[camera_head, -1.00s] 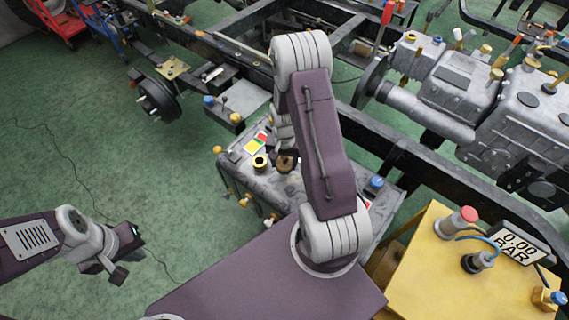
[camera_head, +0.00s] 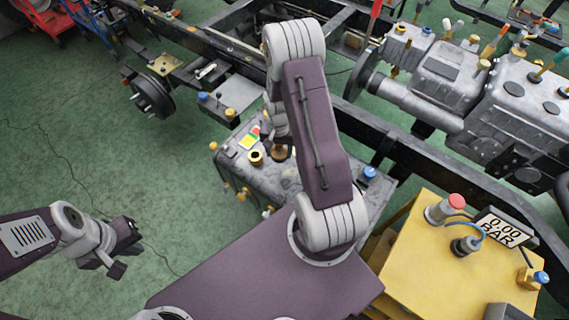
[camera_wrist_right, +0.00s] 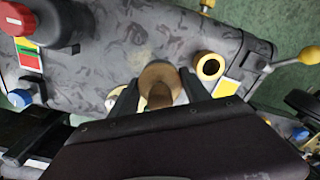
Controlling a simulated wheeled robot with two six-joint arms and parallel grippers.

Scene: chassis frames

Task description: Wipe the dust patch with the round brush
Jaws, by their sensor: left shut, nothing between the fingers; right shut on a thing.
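The round brush (camera_wrist_right: 160,74), brown and wooden, is between the fingers of my right gripper (camera_wrist_right: 158,84) in the right wrist view. My right gripper is shut on it, over the grey mottled tank (camera_wrist_right: 90,75). In the head view the brush (camera_head: 279,153) shows partly beside my right arm, above the tank's top; I cannot tell whether it touches. A faint pale smear, perhaps the dust patch (camera_wrist_right: 138,54), lies on the tank just beyond the brush in the wrist view; its extent is unclear. My left gripper (camera_head: 124,249) is shut and empty over the green floor.
A brass-coloured ring fitting (camera_wrist_right: 209,66) stands close to the brush, with a yellow-and-white label (camera_wrist_right: 226,88) nearby. A red knob (camera_wrist_right: 17,18) and blue cap (camera_wrist_right: 20,98) are at the tank's other end. A yellow gauge box (camera_head: 430,255) stands at right.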

